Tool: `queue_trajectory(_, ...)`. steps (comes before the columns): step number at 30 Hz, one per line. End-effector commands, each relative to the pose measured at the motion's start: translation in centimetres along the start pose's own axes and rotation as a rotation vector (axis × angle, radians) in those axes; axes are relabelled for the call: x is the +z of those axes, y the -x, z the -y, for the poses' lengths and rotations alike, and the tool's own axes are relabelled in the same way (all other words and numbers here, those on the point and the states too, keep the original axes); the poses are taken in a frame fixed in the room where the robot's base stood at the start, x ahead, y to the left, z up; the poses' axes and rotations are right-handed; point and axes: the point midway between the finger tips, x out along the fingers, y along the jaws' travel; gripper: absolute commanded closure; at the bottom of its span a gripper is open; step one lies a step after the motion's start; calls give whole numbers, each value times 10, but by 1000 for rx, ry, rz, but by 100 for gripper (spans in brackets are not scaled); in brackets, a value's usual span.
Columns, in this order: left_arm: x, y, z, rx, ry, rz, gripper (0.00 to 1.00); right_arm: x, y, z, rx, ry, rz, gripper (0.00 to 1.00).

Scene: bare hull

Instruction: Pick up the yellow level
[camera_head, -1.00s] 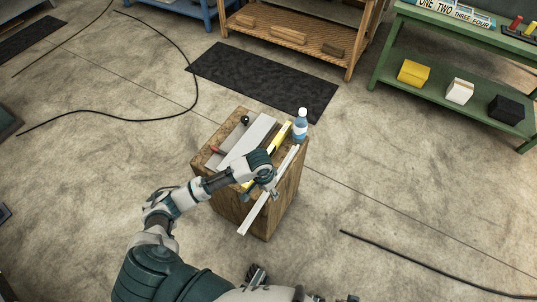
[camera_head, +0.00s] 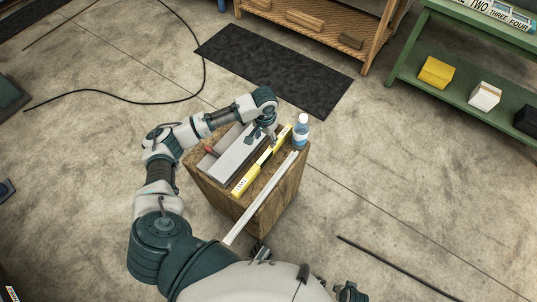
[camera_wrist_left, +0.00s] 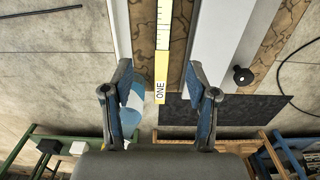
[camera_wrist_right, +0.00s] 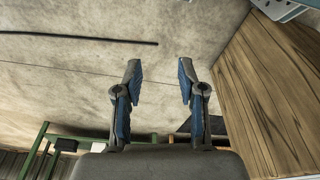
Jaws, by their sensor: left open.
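The yellow level (camera_head: 247,181) lies flat on top of a wooden box (camera_head: 272,212), with a white label at its near end. In the left wrist view, the level (camera_wrist_left: 161,68) lies lengthwise between the finger lines, its end marked "ONE". My left gripper (camera_head: 271,139) is above the level's far half, covering a little of it. In the left wrist view its two fingers (camera_wrist_left: 160,72) are apart, one on each side of the level, with nothing held. My right gripper (camera_wrist_right: 158,70) is open and empty beside the wooden box.
A white strip (camera_head: 262,197) lies right of the level and overhangs the near edge. A grey metal piece (camera_head: 237,151) lies left of it. A blue bottle (camera_head: 301,131) stands at the box's far right corner. Green shelves (camera_head: 455,101) stand at the far right.

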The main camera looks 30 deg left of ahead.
Motion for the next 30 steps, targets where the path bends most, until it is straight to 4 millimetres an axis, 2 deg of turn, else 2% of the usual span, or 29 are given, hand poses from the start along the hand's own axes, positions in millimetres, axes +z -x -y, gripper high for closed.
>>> queue_trajectory(3,2,-33,1,-2,1,7,42,-4,15,0,1,-2,-7,60)
queue_trajectory(10,0,-87,1,-1,0,8,42,-12,54,-2,2,-6,-14,60)
queue_trajectory(13,0,-101,1,0,0,6,42,-13,68,-2,3,-6,-18,60)
queue_trajectory(20,0,-116,1,-2,0,4,42,-12,85,-3,2,-7,-21,60)
queue_trajectory(23,1,-132,3,-2,-1,6,42,-12,98,-3,3,-8,-28,60)
queue_trajectory(25,1,-147,5,-2,0,8,42,-15,108,-3,2,-8,-50,60)
queue_trajectory(30,1,-160,5,-1,-1,5,42,-39,103,0,-2,-4,-157,60)
